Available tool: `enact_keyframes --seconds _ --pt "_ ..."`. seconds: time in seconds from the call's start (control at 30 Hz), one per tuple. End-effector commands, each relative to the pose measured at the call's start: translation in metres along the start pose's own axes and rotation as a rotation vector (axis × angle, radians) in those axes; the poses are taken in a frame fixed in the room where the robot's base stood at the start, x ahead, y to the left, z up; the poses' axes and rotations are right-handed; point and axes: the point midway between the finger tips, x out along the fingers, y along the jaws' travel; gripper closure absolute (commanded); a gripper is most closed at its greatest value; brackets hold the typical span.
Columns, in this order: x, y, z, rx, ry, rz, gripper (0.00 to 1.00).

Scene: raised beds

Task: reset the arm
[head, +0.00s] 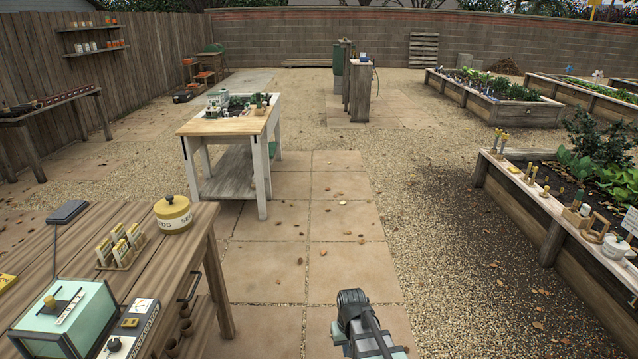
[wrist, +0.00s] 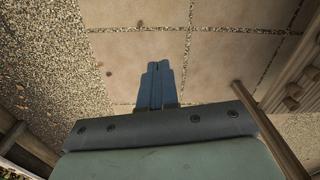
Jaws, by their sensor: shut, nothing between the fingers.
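My gripper shows in the wrist view (wrist: 158,68), pointing down over the stone paving with its two dark fingers together and nothing between them. In the head view, part of my arm stands at the bottom centre, over the paved path and to the right of the wooden bench; the fingertips cannot be made out there.
A wooden bench (head: 222,300) at left holds a yellow seed tin (head: 173,215), a rack of packets (head: 121,247) and a mint-green device (head: 68,318). A potting table (head: 215,127) stands ahead. A raised bed (head: 545,235) is at right. The paved path (head: 345,225) between is clear except for leaves.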

Motion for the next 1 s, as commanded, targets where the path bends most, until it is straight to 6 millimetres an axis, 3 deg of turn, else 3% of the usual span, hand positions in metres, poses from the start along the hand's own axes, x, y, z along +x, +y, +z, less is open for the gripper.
enact_keyframes --seconds 0.03,0.1,0.4,0.77,1.0 --pt "0.005 0.015 0.016 0.030 -0.003 0.000 1.00" --pt "0.011 0.030 0.027 0.063 -0.001 0.000 1.00" --pt "0.028 0.077 0.074 0.179 0.000 0.001 1.00" --pt "0.081 0.069 0.117 0.176 -0.112 -0.009 1.00" --pt "0.127 0.059 0.169 0.176 -0.225 -0.019 1.00"
